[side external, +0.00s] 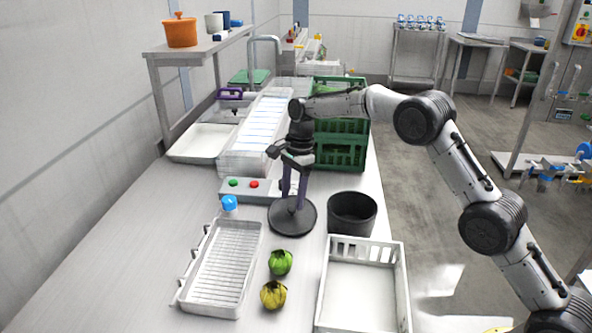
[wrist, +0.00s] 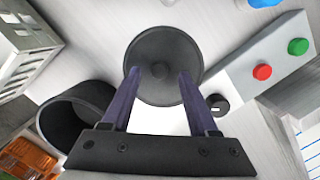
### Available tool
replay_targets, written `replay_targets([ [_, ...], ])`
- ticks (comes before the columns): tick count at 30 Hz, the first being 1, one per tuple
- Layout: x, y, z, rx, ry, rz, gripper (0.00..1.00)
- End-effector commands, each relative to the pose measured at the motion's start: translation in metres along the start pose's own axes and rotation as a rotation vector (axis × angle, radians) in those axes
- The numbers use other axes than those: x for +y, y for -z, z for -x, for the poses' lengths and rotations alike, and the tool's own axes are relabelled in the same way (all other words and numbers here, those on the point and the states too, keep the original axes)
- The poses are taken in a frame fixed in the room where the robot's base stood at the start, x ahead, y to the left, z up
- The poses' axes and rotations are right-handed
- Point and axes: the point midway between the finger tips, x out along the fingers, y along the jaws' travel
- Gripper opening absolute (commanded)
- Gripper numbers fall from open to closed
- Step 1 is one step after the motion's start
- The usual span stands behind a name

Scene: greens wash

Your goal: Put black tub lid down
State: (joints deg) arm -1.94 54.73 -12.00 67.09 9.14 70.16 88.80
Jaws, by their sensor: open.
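The black tub lid (side external: 292,226) is a round dark disc with a knob in its middle. It appears to lie flat on the steel table beside the black tub; it also shows in the wrist view (wrist: 163,46). My gripper (side external: 294,203) points down over the lid.
A control box (side external: 245,191) with green and red buttons stands behind the lid. Green crates (side external: 341,140) stand behind.

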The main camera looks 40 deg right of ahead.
Motion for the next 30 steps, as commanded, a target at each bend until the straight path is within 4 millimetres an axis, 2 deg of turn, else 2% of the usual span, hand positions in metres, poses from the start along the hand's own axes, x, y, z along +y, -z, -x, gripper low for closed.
replay_targets([
  [6, -0.001, 0.001, 0.049, 0.0, 0.006, 0.0, 0.6],
  [12, -0.001, 0.0, 0.086, 0.0, 0.004, 0.0, 0.6],
  [18, -0.001, 0.0, 0.104, 0.0, 0.002, -0.001, 0.6],
  [26, 0.001, 0.0, 0.109, 0.0, 0.001, 0.001, 0.6],
  [30, 0.011, -0.001, 0.126, 0.006, 0.023, 0.056, 0.6],
])
